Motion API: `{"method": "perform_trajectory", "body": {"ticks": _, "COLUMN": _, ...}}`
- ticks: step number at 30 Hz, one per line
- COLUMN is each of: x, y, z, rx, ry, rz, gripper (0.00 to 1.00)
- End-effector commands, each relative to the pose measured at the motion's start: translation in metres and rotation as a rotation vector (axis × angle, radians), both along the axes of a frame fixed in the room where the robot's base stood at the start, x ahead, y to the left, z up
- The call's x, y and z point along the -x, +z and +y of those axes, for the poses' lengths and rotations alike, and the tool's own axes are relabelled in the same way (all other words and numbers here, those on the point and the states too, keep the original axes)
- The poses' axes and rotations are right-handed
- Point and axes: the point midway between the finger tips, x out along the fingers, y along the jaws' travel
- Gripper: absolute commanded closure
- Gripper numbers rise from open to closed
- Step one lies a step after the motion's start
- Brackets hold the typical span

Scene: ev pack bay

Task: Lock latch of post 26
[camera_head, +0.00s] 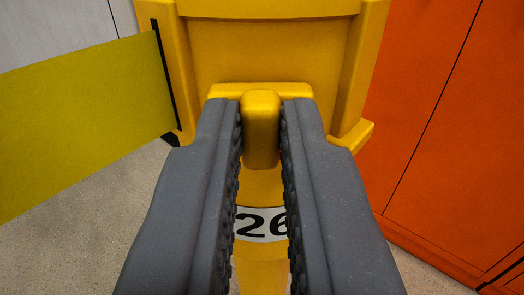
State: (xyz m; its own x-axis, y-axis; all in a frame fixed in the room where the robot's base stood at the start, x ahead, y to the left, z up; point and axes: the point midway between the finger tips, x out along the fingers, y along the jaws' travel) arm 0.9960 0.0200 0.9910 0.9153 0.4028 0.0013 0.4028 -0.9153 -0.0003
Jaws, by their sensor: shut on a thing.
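The post (270,50) is yellow and stands upright in the middle of the camera view. A white label with the black number 26 (262,224) shows on its lower part, between my fingers. The latch (262,130) is a yellow rounded tab under a small yellow ledge on the post's front. My gripper (261,125) has two dark grey ridged fingers, one on each side of the latch. It is shut on the latch near the fingertips. The finger sides hide parts of the post and label.
A yellow-green belt (80,120) runs from the post's left side out of view. Orange cabinet-like panels (430,130) stand close on the right. A pale wall (60,30) is at the back left. Bare speckled floor (90,235) shows at the lower left.

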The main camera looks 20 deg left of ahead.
Motion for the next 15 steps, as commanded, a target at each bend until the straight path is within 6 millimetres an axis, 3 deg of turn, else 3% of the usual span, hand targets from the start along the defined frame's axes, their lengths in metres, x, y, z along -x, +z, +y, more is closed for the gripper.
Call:
{"method": "perform_trajectory", "body": {"ticks": 6, "x": -0.002, "y": -0.002, "z": 0.018, "rx": 0.0, "ry": 0.008, "rz": 0.008, "gripper": 1.0}}
{"method": "perform_trajectory", "body": {"ticks": 15, "x": -0.002, "y": -0.005, "z": 0.012, "rx": 0.001, "ry": 0.001, "rz": 0.007, "gripper": 1.0}}
